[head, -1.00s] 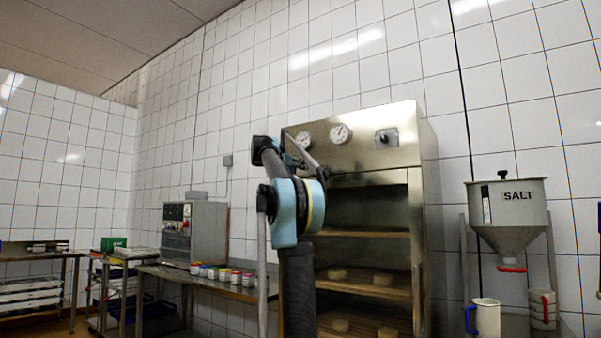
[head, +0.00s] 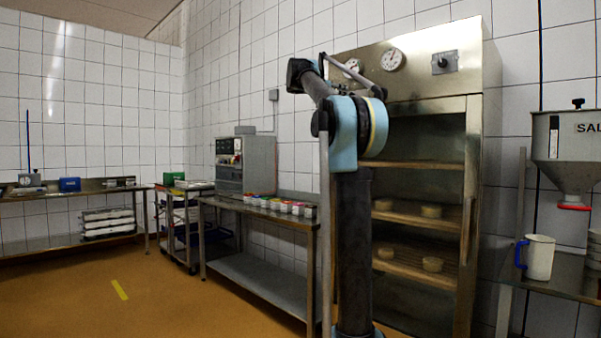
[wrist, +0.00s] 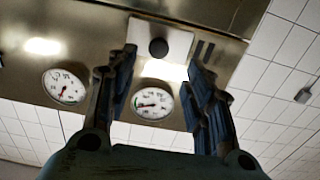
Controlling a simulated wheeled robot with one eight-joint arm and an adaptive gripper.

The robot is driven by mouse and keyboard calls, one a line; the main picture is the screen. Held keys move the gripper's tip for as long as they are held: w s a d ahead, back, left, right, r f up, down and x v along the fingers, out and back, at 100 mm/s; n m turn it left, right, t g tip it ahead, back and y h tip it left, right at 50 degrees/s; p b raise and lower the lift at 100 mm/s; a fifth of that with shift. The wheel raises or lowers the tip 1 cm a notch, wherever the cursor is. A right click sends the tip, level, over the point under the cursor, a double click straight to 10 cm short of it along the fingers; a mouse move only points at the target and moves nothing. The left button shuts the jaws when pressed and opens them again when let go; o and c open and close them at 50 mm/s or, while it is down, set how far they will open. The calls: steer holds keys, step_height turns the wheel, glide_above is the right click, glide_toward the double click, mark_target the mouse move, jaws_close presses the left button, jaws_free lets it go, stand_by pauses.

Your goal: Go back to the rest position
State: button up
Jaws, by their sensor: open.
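My gripper (wrist: 160,95) shows in the wrist view with its two dark fingers spread apart and nothing between them. Behind the fingers is the metal front panel of a cabinet, with two round dials and a black knob (wrist: 158,47). In the head view my arm stands folded upright in front of the steel cabinet (head: 425,75). My gripper is hidden behind the arm there, so its distance from the cabinet cannot be told.
The open cabinet holds several pale round cheeses (head: 431,211) on wooden shelves. A steel table (head: 262,212) with small coloured jars stands to the left. A salt hopper (head: 565,150) and a white jug (head: 538,257) are at the right. The floor (head: 75,285) at left is clear.

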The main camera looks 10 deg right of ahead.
steer(key=s+f+n+g+y, duration=0.1)
steer(key=s+f+g+y, duration=0.1)
steer(key=s+f, duration=0.75)
steer(key=s+f+n+g+y, duration=0.15)
steer(key=s+f, duration=0.45)
steer(key=f, duration=0.7)
steer(key=s+f+n+g+y, duration=0.1)
steer(key=s+f+g+y, duration=0.1)
steer(key=s+f, duration=0.8)
steer(key=s+a+f+n+g+y, duration=0.1)
steer(key=s+a+f, duration=0.4)
steer(key=f, duration=0.9)
steer(key=s+a+f+n+g+y, duration=0.1)
steer(key=s+a+f+n+y, duration=0.2)
steer(key=s+f, duration=0.9)
steer(key=s+a+f+n+g+y, duration=0.1)
steer(key=s+a+f+n+y, duration=0.2)
steer(key=f, duration=1.4)
steer(key=s+a+y, duration=0.1)
steer(key=s+a, duration=0.2)
steer(key=s, duration=0.2)
steer(key=shift+s+a+y, duration=0.3)
steer(key=shift+a+y, duration=0.05)
steer(key=shift+w+f+g, duration=0.25)
steer(key=shift+w, duration=0.25)
